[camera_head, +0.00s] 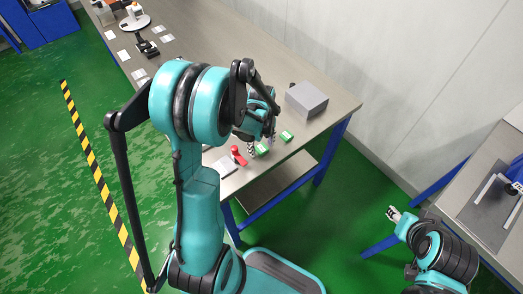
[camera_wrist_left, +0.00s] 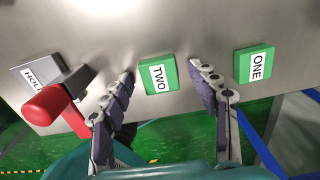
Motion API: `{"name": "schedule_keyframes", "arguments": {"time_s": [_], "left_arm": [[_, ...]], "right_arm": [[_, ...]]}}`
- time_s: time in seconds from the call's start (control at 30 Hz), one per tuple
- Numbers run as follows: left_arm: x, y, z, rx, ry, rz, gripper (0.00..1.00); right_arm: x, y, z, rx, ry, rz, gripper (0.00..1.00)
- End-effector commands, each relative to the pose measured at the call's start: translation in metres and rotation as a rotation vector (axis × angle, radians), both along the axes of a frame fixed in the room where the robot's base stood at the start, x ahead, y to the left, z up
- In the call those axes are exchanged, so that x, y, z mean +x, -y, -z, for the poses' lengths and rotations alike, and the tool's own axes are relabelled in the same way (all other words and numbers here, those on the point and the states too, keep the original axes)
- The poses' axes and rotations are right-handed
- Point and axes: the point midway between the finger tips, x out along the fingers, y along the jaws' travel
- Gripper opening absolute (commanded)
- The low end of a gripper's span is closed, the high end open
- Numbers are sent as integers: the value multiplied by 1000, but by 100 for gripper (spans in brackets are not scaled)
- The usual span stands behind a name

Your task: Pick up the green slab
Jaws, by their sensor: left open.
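Two green slabs with white labels lie on the metal table. The one marked TWO (camera_wrist_left: 158,73) is in the middle of the left wrist view; in the head view it shows as a small green patch (camera_head: 262,150). The one marked ONE (camera_wrist_left: 254,64) lies to its right, also in the head view (camera_head: 286,135). My left gripper (camera_wrist_left: 162,78) is open, its fingers on either side of the TWO slab in that view, with nothing between them clearly gripped. Its height above the slab is hard to tell. My right gripper (camera_head: 395,213) shows small at lower right, away from the table.
A red handle (camera_wrist_left: 52,110) on a bracket stands left of the TWO slab, beside a plate with partly hidden lettering (camera_wrist_left: 38,72). A grey box (camera_head: 306,100) sits behind the slabs. The table edge is close in front. Another table (camera_head: 480,215) stands at right.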

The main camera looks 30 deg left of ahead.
Motion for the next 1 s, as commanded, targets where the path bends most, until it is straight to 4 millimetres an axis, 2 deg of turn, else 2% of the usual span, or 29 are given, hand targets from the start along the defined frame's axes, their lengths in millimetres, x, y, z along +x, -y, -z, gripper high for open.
{"name": "schedule_keyframes", "arguments": {"time_s": [0.1,0.27,0.6,0.73,0.87,1.0], "left_arm": [[0,0,-1,0,0,0,58],[0,0,-1,0,0,0,16],[0,0,-2,0,0,0,15],[0,0,-8,0,0,0,15],[0,0,-23,0,0,0,15],[-1,3,-50,0,0,2,15]], "right_arm": [[0,0,-1,0,0,0,40],[0,0,-1,0,0,0,40],[0,0,-1,0,0,0,40],[0,0,-4,0,0,0,40],[0,0,-12,0,0,0,40],[0,0,-24,0,0,0,40]]}}
